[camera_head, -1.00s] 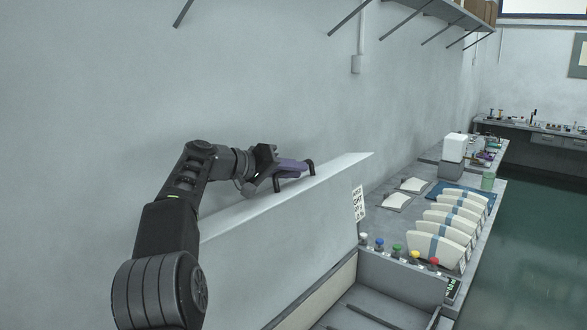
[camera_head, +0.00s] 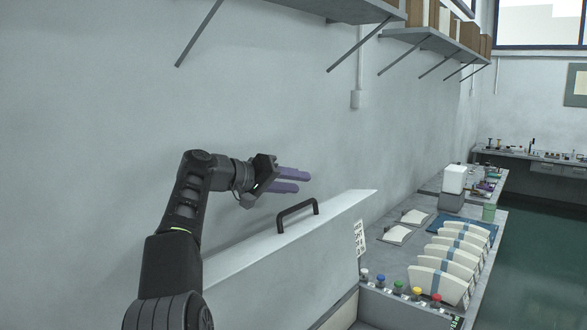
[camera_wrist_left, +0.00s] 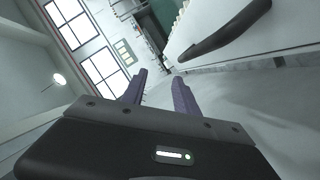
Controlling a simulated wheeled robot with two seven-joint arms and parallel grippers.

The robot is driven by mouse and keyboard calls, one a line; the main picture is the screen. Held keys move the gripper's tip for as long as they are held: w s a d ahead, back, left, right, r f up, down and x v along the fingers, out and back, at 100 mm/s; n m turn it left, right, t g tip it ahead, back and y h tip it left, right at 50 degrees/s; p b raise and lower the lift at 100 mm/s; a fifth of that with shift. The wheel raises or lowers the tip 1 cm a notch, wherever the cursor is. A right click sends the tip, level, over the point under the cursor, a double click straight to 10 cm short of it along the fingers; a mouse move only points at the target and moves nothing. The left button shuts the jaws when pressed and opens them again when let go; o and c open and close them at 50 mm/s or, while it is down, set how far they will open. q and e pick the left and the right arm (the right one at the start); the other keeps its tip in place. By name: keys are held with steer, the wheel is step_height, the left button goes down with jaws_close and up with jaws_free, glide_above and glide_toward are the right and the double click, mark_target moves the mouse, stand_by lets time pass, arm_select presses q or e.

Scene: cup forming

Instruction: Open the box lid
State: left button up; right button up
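The box lid (camera_head: 290,258) is a large pale grey panel, raised and steeply tilted near the wall. Its dark handle (camera_head: 297,213) is on the upper edge; the handle also shows at the top of the left wrist view (camera_wrist_left: 225,35). My left gripper (camera_head: 303,182) has purple fingers held apart with nothing between them. It is above and to the left of the handle, clear of it. Part of the open box front (camera_head: 400,311) shows below the lid. My right gripper is not in view.
White curved pieces (camera_head: 447,262) stand in a row beyond. A wall shelf (camera_head: 350,8) with brackets hangs above. The space around the left gripper is free.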

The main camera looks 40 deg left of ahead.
arm_select(q)
steer(key=r, duration=0.1)
steer(key=r+p, duration=0.1)
steer(key=r, duration=0.1)
steer(key=shift+s+d+r, duration=0.1)
steer(key=shift+s+r, duration=0.15)
steer(key=shift+r, duration=0.1)
steer(key=shift+f, duration=0.1)
